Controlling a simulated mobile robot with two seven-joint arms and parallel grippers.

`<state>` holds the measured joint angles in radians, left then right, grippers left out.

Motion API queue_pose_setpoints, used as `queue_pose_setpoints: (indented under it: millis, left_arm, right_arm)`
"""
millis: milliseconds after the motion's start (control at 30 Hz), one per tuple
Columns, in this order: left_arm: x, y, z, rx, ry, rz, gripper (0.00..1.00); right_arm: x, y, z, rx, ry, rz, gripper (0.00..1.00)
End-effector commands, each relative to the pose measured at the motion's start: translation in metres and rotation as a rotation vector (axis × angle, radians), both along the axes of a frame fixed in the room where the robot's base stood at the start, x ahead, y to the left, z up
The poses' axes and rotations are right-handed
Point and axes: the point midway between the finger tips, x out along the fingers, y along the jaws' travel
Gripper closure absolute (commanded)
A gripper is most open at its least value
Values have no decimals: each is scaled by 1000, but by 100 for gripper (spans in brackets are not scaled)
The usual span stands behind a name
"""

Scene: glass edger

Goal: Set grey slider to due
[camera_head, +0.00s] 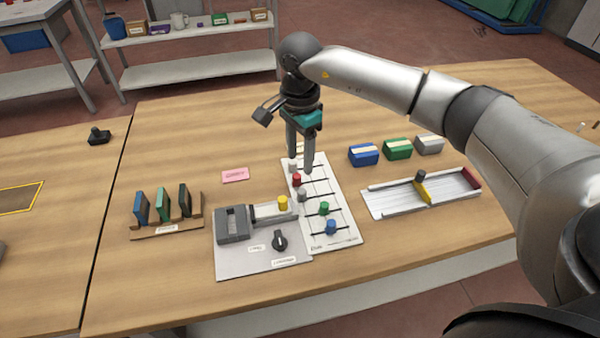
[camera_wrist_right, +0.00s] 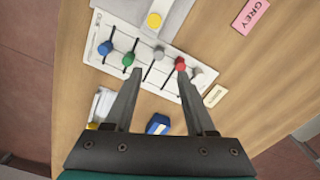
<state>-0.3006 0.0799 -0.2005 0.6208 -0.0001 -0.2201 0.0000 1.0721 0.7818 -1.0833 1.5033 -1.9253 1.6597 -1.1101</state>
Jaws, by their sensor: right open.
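The white slider board (camera_head: 345,225) lies flat on the table with several dark slots. The grey slider knob (camera_head: 302,195) sits near the left end of its slot, between the red knob (camera_head: 297,180) and the green knob (camera_head: 324,208). In the wrist view the grey knob (camera_wrist_right: 159,53) shows beyond and between my fingertips, not held. My right gripper (camera_head: 299,166) points down, open and empty, over the board's far end near the white knob (camera_head: 293,166). The blue knob (camera_head: 331,227) is at the near end. Small board print is unreadable. My left gripper is out of view.
A grey panel (camera_head: 235,262) with a yellow knob and black dial adjoins the board's left. A pink card (camera_wrist_right: 252,14) reads GREY. Blue, green and grey blocks (camera_head: 397,149) and a metal tray (camera_head: 440,200) stand right. A slotted rack (camera_head: 165,232) stands left.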

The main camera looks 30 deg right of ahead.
Motion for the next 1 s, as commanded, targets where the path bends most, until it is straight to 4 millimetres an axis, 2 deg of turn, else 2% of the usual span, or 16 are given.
queue_pose_setpoints:
  millis: [33, 100, 300, 1000]
  left_arm:
    - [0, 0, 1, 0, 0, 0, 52]
    - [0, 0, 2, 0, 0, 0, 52]
    - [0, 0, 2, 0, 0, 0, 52]
    - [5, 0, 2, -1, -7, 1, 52]
  right_arm:
    - [1, 0, 12, 0, -4, -1, 44]
    - [1, 0, 24, 1, -4, -1, 44]
    - [0, 0, 43, 0, -1, -1, 44]
    - [0, 0, 45, 0, 0, -1, 44]
